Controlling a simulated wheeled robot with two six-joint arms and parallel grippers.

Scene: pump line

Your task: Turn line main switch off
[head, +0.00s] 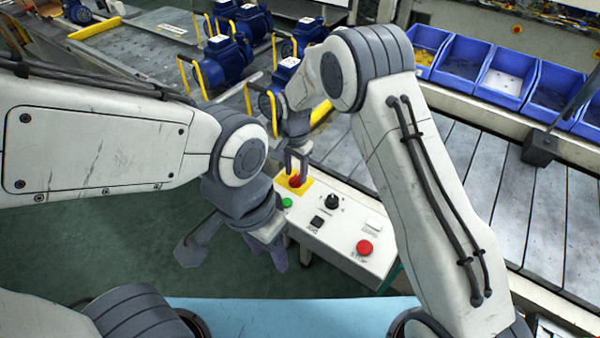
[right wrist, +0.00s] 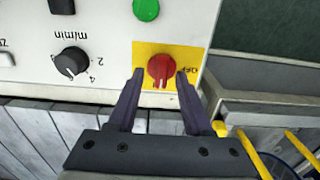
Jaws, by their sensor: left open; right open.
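The main switch is a red rotary knob (right wrist: 161,69) on a yellow plate (right wrist: 146,50) at the corner of the white control panel. In the right wrist view, an OFF label is at the plate's right side; the knob's exact setting is hard to tell. In the head view the knob (head: 295,181) is partly hidden by my right gripper (head: 297,168), which points down at it. The right gripper is open, with one fingertip on each side of the knob (right wrist: 159,76); contact cannot be told. My left gripper (head: 236,258) is open and empty, left of the panel.
The panel (head: 335,232) also bears a green button (head: 287,202), black dial (head: 332,202), black switch (head: 317,222) and red stop button (head: 365,247). A slatted conveyor (head: 480,180) and blue bins (head: 508,75) lie right. Blue pumps (head: 226,58) stand behind.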

